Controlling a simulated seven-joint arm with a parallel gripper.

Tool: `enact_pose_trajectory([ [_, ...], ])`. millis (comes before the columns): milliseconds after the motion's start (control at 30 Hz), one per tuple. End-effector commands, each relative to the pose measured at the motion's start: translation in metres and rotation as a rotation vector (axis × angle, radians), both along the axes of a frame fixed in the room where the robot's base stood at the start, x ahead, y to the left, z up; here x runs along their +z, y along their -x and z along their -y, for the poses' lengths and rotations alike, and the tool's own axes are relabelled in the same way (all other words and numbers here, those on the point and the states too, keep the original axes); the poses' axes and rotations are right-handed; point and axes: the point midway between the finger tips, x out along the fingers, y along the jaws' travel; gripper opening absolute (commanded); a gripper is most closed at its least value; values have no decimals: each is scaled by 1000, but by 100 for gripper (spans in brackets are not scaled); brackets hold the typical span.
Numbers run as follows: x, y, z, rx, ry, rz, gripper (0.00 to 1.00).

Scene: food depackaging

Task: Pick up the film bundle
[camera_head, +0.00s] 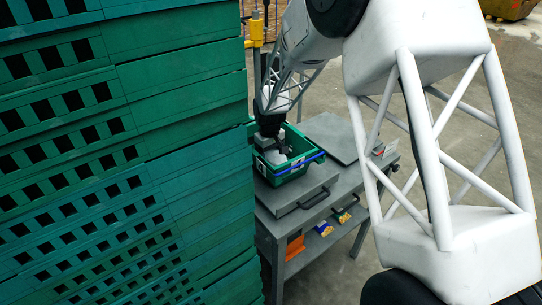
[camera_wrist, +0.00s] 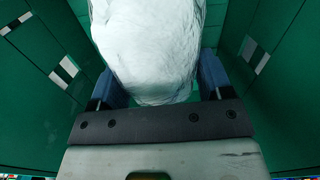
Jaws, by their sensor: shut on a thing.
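The film bundle (camera_wrist: 150,50) is a pale, crinkled, whitish mass at the top middle of the wrist view. It sits between the two blue fingers of my gripper (camera_wrist: 158,80), which are shut on it. In the head view my gripper (camera_head: 271,145) reaches down into a green crate (camera_head: 291,175) on the grey workbench. A small pale part of the bundle (camera_head: 278,157) shows beside the gripper there; the rest is hidden. The crate's green walls surround the gripper and bundle in the wrist view. I cannot tell whether the bundle touches the crate floor.
A tall stack of green crates (camera_head: 125,150) stands close on the left. The grey workbench (camera_head: 345,195) has a flat lid at its right and a lower shelf with small yellow and blue packs (camera_head: 324,228). A yellow post (camera_head: 257,30) rises behind. Open floor lies beyond.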

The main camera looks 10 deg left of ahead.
Motion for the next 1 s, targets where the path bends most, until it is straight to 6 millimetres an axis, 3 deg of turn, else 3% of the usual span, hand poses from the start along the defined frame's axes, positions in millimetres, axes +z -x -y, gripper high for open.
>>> enact_pose_trajectory([
  [167, 13, 0, 0, 0, -1, 1, 50],
  [700, 86, 0, 0, 0, -1, 1, 50],
  [1000, 98, 0, 0, 0, 0, 0, 50],
])
